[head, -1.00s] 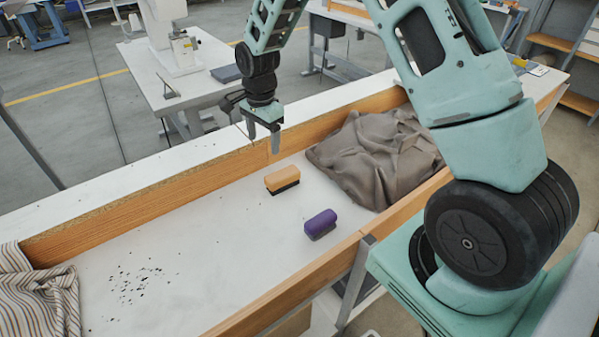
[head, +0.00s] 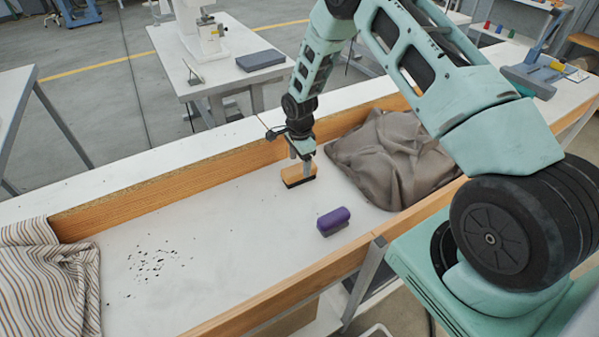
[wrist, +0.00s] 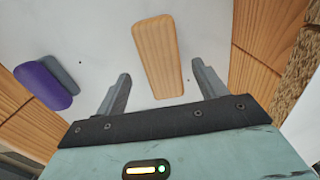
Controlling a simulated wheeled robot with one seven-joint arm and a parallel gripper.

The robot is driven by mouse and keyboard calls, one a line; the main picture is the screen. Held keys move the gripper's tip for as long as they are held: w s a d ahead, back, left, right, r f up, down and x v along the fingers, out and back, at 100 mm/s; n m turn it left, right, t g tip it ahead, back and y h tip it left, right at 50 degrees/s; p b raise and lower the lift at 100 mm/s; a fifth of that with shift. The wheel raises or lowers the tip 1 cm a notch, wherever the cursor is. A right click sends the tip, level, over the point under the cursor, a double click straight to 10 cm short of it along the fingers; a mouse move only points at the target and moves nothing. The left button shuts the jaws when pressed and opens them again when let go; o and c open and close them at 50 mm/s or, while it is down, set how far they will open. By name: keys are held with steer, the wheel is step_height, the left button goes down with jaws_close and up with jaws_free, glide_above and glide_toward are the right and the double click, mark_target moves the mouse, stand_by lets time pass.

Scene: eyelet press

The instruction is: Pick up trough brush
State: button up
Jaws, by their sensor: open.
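A brush with a light wooden back and dark bristles (head: 297,178) lies on the white trough floor near the far wooden wall. In the wrist view its wooden back (wrist: 158,55) lies ahead of and between the two fingers. A second, purple brush-like block with a grey lower part (head: 334,220) sits nearer the front wall; it also shows at the left of the wrist view (wrist: 42,86). My gripper (head: 302,167) is open and empty, pointing down at the wooden brush. The wrist view shows both fingers (wrist: 160,85) apart; whether they reach down beside the brush I cannot tell.
A crumpled grey-brown cloth (head: 390,160) lies right of the brushes. A striped cloth (head: 50,280) is at the left end. Dark specks (head: 158,262) dot the floor. Wooden walls (head: 160,193) run along both long sides.

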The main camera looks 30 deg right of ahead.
mark_target(299, 167)
steer(key=shift+w+f+p, duration=0.15)
steer(key=shift+f+p, duration=0.75)
steer(key=shift+f, duration=1.75)
steer(key=c, duration=1.1)
